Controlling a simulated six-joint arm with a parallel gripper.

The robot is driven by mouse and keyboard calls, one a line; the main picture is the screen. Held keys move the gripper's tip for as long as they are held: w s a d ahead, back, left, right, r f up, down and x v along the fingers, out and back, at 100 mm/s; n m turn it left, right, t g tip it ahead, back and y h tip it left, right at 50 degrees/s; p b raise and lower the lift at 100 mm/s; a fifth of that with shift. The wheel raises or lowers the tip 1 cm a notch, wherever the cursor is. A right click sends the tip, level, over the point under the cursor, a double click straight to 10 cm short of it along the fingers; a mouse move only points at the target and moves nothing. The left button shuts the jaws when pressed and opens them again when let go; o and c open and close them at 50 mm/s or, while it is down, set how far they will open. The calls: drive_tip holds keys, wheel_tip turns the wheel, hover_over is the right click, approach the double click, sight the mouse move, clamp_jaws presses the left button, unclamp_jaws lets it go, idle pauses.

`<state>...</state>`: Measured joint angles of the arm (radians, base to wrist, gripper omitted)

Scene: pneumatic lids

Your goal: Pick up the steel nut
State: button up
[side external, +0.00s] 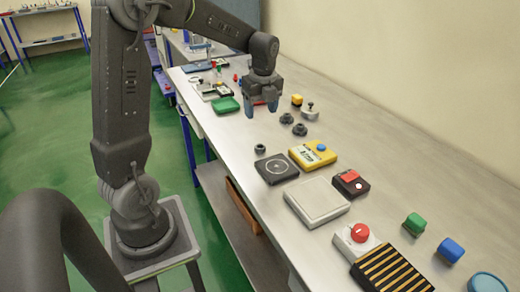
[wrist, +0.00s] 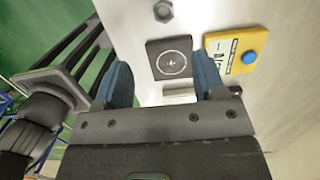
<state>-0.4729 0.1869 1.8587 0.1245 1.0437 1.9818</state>
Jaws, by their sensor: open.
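The steel nut (side external: 260,148) is a small dark grey ring-like piece lying on the bench, just behind the black square pad with a white circle (side external: 277,168). In the wrist view the nut (wrist: 163,11) shows a hexagonal outline near the top edge, beyond the pad (wrist: 170,58). My gripper (side external: 261,107) hangs above the bench with its blue fingertips pointing down, apart from the nut. In the wrist view my gripper (wrist: 163,82) has its two fingers wide apart with nothing held between them. The nut lies farther up the picture than the fingertips.
A yellow box with a blue button (side external: 313,156) stands right of the pad. A pale square tray (side external: 317,203) is nearer the camera. Two dark knobs (side external: 293,124) and a green block (side external: 226,105) stand farther back.

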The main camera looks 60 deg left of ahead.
hover_over(260, 146)
drive_tip(key=f, duration=0.8)
drive_tip(key=shift+s+d, duration=0.35)
drive_tip(key=shift+d, duration=0.05)
drive_tip(key=shift+w+a+f, duration=0.15)
drive_tip(key=shift+f, duration=1.2)
drive_tip(key=shift+w+a+f, duration=0.1)
drive_tip(key=shift+f, duration=1.25)
drive_tip(key=c, duration=1)
